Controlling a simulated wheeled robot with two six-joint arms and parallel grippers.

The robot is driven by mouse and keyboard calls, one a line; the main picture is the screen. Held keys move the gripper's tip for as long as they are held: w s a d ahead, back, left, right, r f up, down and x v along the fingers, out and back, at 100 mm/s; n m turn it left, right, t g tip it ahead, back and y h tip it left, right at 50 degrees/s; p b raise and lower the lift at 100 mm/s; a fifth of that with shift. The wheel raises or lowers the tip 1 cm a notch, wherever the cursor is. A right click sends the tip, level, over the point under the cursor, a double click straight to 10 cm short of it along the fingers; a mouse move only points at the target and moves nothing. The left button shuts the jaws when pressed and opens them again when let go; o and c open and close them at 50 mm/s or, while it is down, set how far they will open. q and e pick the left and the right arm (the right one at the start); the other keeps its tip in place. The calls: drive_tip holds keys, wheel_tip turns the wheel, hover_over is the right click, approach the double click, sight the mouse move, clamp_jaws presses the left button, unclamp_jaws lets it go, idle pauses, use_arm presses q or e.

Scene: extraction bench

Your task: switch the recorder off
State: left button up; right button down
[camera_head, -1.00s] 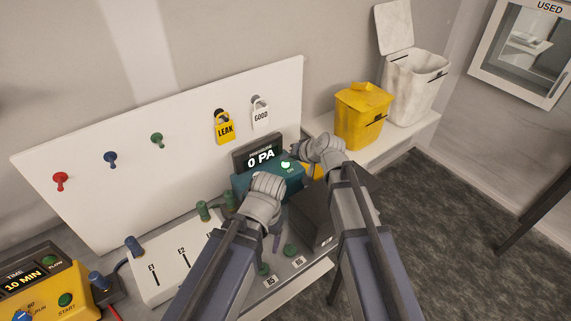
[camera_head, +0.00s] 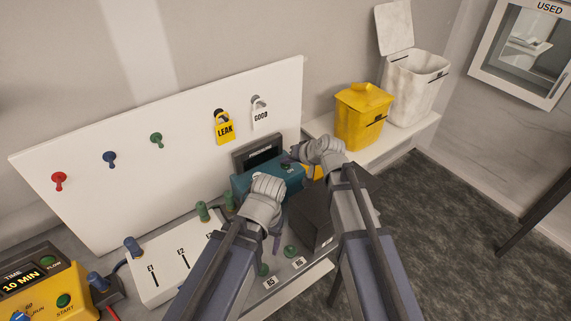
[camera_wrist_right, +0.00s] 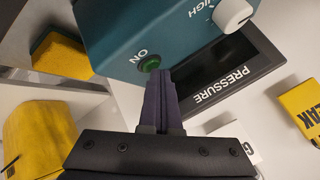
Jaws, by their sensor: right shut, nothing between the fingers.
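The recorder (camera_head: 250,182) is a teal box with a dark display (camera_head: 262,155) behind it, on the bench below the white board. In the right wrist view its teal face (camera_wrist_right: 125,30) shows a white knob (camera_wrist_right: 232,14) and a dim green button (camera_wrist_right: 149,64) marked ON. The display marked PRESSURE (camera_wrist_right: 215,82) shows no reading. My right gripper (camera_head: 288,163) is shut and empty at the recorder's right. Its fingertips (camera_wrist_right: 160,74) are right at the button; I cannot tell whether they touch it. My left gripper (camera_head: 276,240) points down in front of the recorder, its fingers mostly hidden by its wrist.
A dark box (camera_head: 312,217) stands between my arms. A white panel with slots (camera_head: 165,262) and a yellow timer (camera_head: 45,290) are at left. LEAK (camera_head: 224,130) and GOOD (camera_head: 260,118) tags hang on the board. A yellow bin (camera_head: 362,115) stands at right.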

drive_tip(key=shift+r+p, duration=0.65)
drive_tip(key=shift+r, duration=0.15)
wheel_tip(320, 180, up, 5)
drive_tip(key=p, duration=0.5)
idle(0.6)
